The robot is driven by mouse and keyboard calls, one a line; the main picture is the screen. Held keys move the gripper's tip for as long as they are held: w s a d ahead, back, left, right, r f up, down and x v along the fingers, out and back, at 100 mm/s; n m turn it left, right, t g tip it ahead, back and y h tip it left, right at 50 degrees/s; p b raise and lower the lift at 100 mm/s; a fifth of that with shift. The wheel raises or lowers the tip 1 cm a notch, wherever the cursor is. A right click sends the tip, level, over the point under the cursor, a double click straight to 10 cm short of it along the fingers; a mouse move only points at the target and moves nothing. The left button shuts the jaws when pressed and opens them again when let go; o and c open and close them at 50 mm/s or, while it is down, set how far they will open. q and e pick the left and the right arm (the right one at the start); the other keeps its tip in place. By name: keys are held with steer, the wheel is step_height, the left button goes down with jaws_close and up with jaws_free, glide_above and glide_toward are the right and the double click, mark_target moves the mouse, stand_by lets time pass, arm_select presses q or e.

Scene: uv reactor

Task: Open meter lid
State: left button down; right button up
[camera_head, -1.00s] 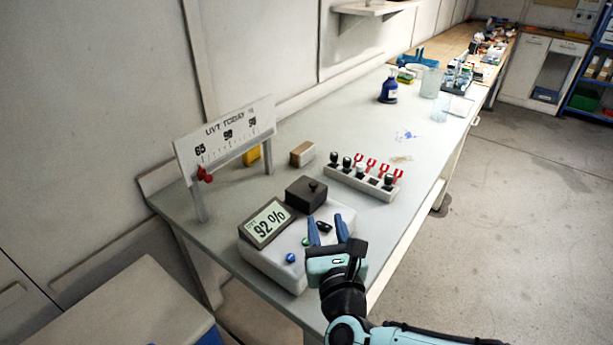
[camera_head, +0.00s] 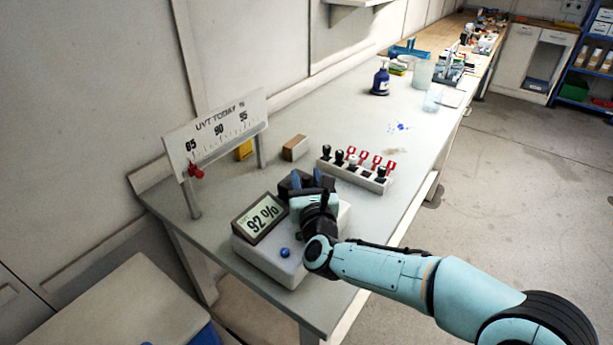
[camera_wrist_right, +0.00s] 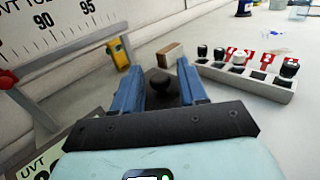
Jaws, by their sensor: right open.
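The meter (camera_head: 268,262) is a pale grey box near the table's front left, with a tilted display (camera_head: 261,217) reading 92 %. Its black lid (camera_head: 284,184) is mostly hidden behind my right gripper in the head view. In the right wrist view the lid's round black knob (camera_wrist_right: 159,79) shows between the blue fingers. My right gripper (camera_head: 306,180) is open over the lid, with a finger on each side of the knob. I cannot tell whether the fingers touch it. The lid looks closed, though little of it shows. My left gripper is not in view.
A "UVT TODAY" scale board (camera_head: 215,133) with a red pointer stands behind the meter at left. A yellow item (camera_head: 243,150), a brown-and-white block (camera_head: 295,147) and a rack (camera_head: 353,174) of black-capped and red items stand behind the lid. A blue bottle (camera_head: 381,79) is farther back.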

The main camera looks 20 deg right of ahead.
steer(key=shift+w+d, duration=0.1)
steer(key=shift+w, duration=0.15)
jaws_close()
